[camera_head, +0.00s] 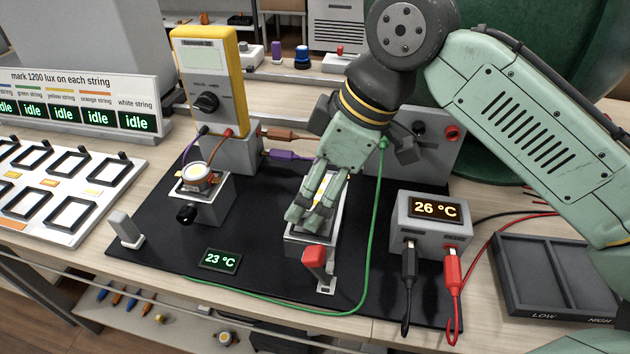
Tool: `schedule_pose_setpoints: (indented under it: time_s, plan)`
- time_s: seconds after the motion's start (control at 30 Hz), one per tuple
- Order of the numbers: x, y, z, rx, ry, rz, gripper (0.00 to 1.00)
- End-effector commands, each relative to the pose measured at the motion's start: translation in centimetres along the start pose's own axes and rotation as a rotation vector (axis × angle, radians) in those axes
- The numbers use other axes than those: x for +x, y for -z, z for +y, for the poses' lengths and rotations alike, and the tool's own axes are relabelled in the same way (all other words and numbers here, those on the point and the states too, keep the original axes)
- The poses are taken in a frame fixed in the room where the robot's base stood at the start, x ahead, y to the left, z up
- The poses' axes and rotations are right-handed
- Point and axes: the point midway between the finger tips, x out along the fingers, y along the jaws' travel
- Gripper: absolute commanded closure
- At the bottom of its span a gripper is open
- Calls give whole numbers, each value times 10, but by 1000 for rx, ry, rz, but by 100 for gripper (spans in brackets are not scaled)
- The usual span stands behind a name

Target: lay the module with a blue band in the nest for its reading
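My gripper (305,217) points down over a light grey nest (306,250) with a red-handled clamp (316,262) at its front. Its fingers hide most of the nest. A small bright yellow-white patch (322,198) shows beside the fingers; I cannot tell whether it is a module or part of the nest. The fingertips look close together, but whether they hold anything is hidden. No blue band can be made out on any module in view.
A white rack (62,222) with black-framed slots stands at left. A green cable (369,240) loops close right of the nest.

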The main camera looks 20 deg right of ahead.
Motion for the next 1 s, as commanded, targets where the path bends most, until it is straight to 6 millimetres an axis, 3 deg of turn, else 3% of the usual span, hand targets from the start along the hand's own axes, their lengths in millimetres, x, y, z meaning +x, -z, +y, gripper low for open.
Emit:
schedule_pose_setpoints:
  time_s: [1.0]
  plan:
    - [-18,8,0,0,0,0,51]
